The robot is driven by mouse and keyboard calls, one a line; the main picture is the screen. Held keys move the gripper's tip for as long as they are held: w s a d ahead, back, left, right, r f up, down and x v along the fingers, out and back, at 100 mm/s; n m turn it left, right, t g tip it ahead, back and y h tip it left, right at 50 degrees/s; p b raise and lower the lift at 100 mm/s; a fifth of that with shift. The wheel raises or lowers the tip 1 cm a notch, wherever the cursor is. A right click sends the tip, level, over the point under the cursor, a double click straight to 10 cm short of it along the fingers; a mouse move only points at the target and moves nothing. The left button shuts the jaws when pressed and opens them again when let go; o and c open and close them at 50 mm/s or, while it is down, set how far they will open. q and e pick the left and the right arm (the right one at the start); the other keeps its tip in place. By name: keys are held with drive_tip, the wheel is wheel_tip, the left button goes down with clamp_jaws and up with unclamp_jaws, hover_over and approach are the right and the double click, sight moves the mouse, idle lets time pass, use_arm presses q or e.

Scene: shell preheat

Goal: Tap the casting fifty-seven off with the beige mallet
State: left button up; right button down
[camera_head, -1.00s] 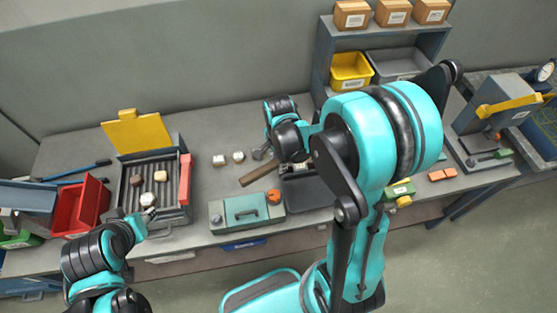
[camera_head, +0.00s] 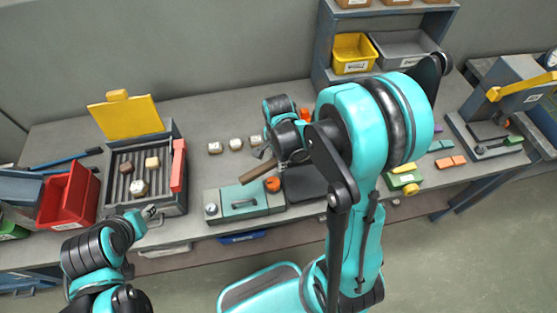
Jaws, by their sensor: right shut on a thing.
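The box's yellow lid (camera_head: 125,118) stands up behind. A red bin (camera_head: 66,198) is left. A shelf with a yellow bin (camera_head: 352,53) and a press (camera_head: 508,100) are right.

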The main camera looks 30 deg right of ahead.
drive_tip(key=shift+f+p, duration=0.3)
wheel_tip(320, 180, up, 10)
drive_tip(key=p, duration=0.8)
drive_tip(key=shift+r, duration=0.25)
use_arm(q)
wheel_tip(320, 180, up, 7)
use_arm(e)
drive_tip(key=shift+f, duration=0.1)
